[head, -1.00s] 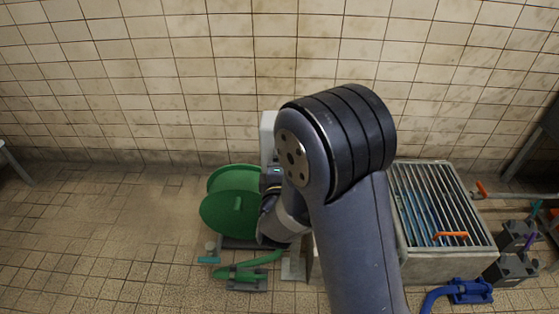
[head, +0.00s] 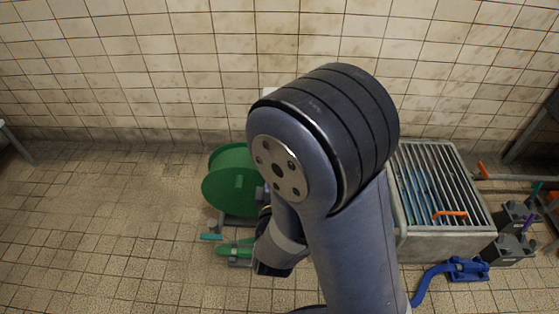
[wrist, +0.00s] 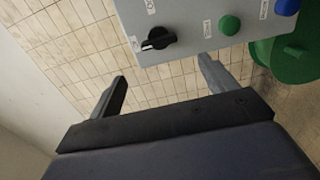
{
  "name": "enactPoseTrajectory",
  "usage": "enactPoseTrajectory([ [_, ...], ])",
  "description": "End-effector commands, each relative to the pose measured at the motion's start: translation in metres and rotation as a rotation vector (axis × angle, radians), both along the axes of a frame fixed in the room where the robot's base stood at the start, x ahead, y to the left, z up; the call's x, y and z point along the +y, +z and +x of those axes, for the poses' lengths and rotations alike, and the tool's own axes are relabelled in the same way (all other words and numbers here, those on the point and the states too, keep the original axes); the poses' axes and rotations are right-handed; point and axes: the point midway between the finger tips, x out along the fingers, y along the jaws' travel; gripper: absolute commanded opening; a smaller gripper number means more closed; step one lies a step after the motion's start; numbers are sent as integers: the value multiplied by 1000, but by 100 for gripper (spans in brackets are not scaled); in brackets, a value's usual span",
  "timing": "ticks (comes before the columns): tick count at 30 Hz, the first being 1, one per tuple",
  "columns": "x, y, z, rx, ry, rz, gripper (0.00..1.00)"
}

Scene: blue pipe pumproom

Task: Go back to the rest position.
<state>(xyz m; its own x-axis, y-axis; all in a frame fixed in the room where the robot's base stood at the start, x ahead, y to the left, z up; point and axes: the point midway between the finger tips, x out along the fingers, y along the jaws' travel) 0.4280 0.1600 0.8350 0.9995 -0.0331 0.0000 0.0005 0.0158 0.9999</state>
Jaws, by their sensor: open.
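My gripper (wrist: 162,88) shows in the wrist view with its two fingers spread apart and nothing between them. Beyond the fingers is a grey control panel (wrist: 185,18) with a black rotary knob (wrist: 159,39), a green button (wrist: 229,25) and a blue button (wrist: 287,6). The fingertips look apart from the panel. In the head view my arm fills the middle and hides most of the panel and my gripper's fingers.
A green reel (head: 231,180) stands left of my arm, with a green pipe fitting (head: 234,250) below it. A grated basin (head: 447,243) stands to the right, with a blue pipe piece (head: 455,270) in front. The tiled floor (head: 95,230) at left is clear.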

Motion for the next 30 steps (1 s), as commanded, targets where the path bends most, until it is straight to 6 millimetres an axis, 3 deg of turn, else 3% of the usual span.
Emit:
enactPoseTrajectory([
  [14, -1, 0, 7, 1, -4, 1, 80],
  [30, -4, 0, 93, -1, -4, 1, 80],
])
